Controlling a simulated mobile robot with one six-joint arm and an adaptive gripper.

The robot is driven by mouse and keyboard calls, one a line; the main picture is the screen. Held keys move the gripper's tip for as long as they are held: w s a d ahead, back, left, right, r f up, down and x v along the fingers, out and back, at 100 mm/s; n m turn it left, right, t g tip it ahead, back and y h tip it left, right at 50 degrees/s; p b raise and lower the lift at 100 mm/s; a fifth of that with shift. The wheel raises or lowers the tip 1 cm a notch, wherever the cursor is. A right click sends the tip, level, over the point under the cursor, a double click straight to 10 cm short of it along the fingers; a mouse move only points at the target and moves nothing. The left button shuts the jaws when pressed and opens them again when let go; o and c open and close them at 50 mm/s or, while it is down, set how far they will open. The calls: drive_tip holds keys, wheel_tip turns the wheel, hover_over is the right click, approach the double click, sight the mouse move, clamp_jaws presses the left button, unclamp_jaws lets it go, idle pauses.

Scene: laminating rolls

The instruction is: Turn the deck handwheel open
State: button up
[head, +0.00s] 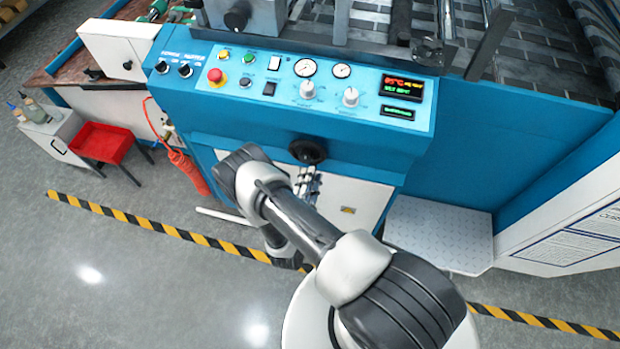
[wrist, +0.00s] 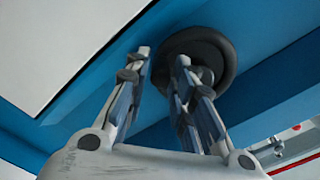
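The deck handwheel is a small black round wheel (head: 308,151) on the blue front of the machine, below the control panel. It also shows in the wrist view (wrist: 224,60), at the top and right of centre. My gripper (head: 310,172) is just below the wheel in the head view. In the wrist view my gripper (wrist: 161,54) is open, with a clear gap between its fingers and nothing held. The right finger overlaps the wheel and hides part of its hub. The left finger lies beside the wheel's left edge. I cannot tell whether either finger touches it.
The control panel (head: 262,77) with knobs, gauges and a red emergency button (head: 215,75) is above the wheel. A white cabinet door (head: 352,205) is below. Striped tape (head: 150,226) crosses the floor.

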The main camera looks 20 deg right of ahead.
drive_tip(key=shift+o, duration=1.4)
drive_tip(key=v, duration=1.2)
